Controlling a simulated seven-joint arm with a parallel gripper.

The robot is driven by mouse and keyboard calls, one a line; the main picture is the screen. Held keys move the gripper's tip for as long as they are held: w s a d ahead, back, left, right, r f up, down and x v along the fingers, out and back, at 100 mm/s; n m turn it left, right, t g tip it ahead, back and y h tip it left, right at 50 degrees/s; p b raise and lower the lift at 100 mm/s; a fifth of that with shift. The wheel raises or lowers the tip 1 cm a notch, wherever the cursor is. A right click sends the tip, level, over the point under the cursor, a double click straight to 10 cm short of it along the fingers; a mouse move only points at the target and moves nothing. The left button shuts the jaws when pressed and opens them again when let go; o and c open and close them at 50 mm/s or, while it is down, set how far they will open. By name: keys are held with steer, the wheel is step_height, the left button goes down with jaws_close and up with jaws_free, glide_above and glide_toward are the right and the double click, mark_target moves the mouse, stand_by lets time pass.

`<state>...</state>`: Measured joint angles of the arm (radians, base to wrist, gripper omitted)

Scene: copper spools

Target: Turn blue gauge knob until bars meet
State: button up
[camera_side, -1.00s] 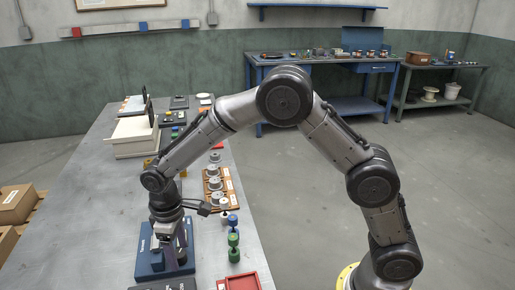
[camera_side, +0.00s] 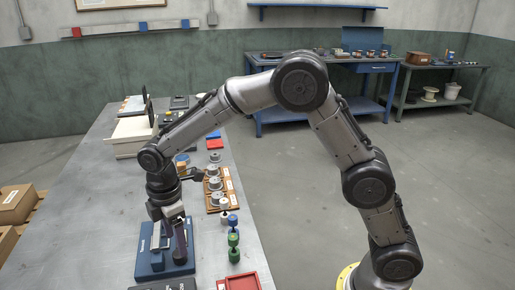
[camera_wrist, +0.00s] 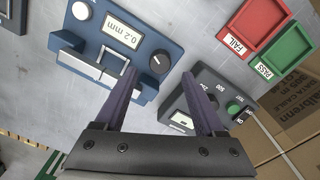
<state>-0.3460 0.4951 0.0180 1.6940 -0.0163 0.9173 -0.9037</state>
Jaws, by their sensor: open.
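The blue gauge (camera_wrist: 150,30) has a display reading 0.2 mm and a dark round knob (camera_wrist: 160,62) with a white mark in the wrist view. Pale metal bars (camera_wrist: 95,72) lie along its lower side; whether they touch is unclear. In the side view the blue gauge (camera_side: 150,262) sits on the bench below my gripper (camera_side: 181,258). In the wrist view my gripper (camera_wrist: 158,75) is open and empty, its fingertips on either side of the knob in the picture. Their height above the knob cannot be told.
A dark grey box (camera_wrist: 218,85) with a dial and green switch stands beside the gauge. A red FAIL tray (camera_wrist: 247,25) and green PASS tray (camera_wrist: 282,50) lie nearby, with a cardboard box (camera_wrist: 300,100) at right. Spools (camera_side: 214,183) and green-blue pieces (camera_side: 233,240) line the bench's right side.

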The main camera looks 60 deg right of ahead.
steer(key=s+d+r+t, duration=0.1)
steer(key=d+r, duration=0.2)
steer(key=r, duration=1.2)
steer(key=s+d+r+m+t, duration=0.1)
steer(key=s+d+r+m, duration=0.1)
steer(key=s, duration=0.4)
steer(key=s+d+r+m+t, duration=0.2)
steer(key=s+d+r+m, duration=0.1)
steer(key=s+d, duration=0.4)
steer(key=shift+s+d+r, duration=0.15)
steer(key=shift+s+r, duration=0.15)
steer(key=shift+r, duration=0.35)
steer(key=s+d+f+m+t, duration=0.1)
steer(key=s+d+f+m, duration=0.2)
steer(key=s+f+m, duration=0.5)
steer(key=s+m, duration=0.1)
steer(key=s, duration=0.3)
